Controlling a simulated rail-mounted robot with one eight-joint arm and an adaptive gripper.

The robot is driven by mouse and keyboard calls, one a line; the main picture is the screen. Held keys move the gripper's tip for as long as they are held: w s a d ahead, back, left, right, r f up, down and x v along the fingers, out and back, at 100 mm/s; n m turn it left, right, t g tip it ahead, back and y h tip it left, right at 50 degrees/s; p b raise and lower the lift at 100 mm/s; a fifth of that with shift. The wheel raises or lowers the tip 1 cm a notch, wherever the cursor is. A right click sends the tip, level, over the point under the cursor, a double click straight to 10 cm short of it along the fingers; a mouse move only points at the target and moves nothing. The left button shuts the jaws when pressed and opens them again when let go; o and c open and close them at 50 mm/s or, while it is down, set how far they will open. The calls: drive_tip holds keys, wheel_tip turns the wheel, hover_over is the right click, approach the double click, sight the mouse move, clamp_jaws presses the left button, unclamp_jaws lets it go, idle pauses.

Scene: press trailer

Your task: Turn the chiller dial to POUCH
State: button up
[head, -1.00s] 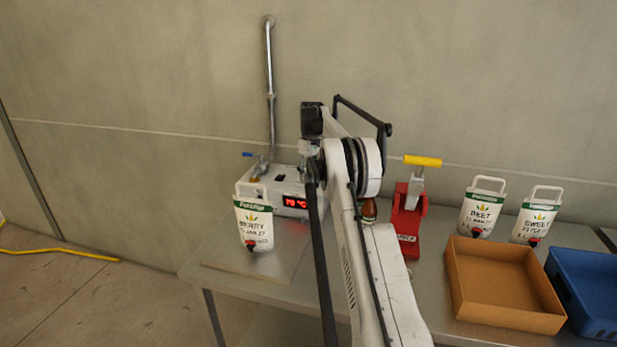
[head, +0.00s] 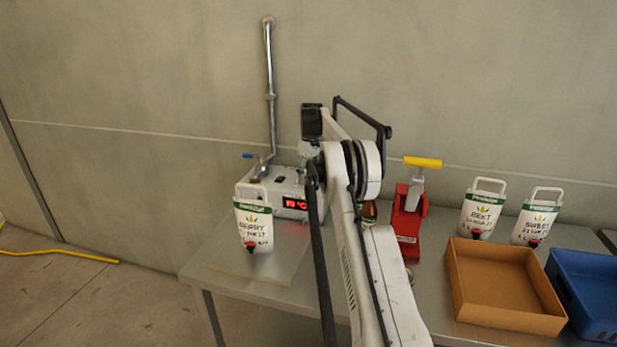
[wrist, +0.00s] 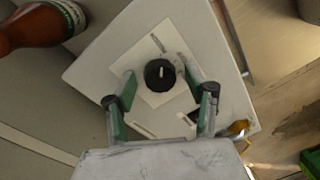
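The chiller (head: 288,198) is a pale box with a red lit display (head: 296,205) on the table. In the wrist view its top panel (wrist: 105,62) shows a round black dial (wrist: 160,75) with a white pointer line, on a light label plate. The plate's lettering is too small to read. My gripper (wrist: 163,90) is open, with one green-padded finger to each side of the dial. The fingers do not visibly touch it. In the head view my arm hides the dial and most of the gripper.
A BERRY pouch (head: 254,226) stands in front of the chiller. A metal pipe (head: 269,110) rises behind it. A brown bottle (head: 369,212) and a red press (head: 407,222) stand to the right, with two more pouches, a cardboard box (head: 505,311) and a blue crate (head: 590,285) beyond.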

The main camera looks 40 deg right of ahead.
sight(309, 176)
drive_tip(key=shift+r, duration=0.1)
drive_tip(key=shift+d+r, duration=0.15)
drive_tip(key=shift+r, duration=1.7)
drive_tip(key=shift+d+r, duration=0.1)
drive_tip(key=shift+r, duration=1.7)
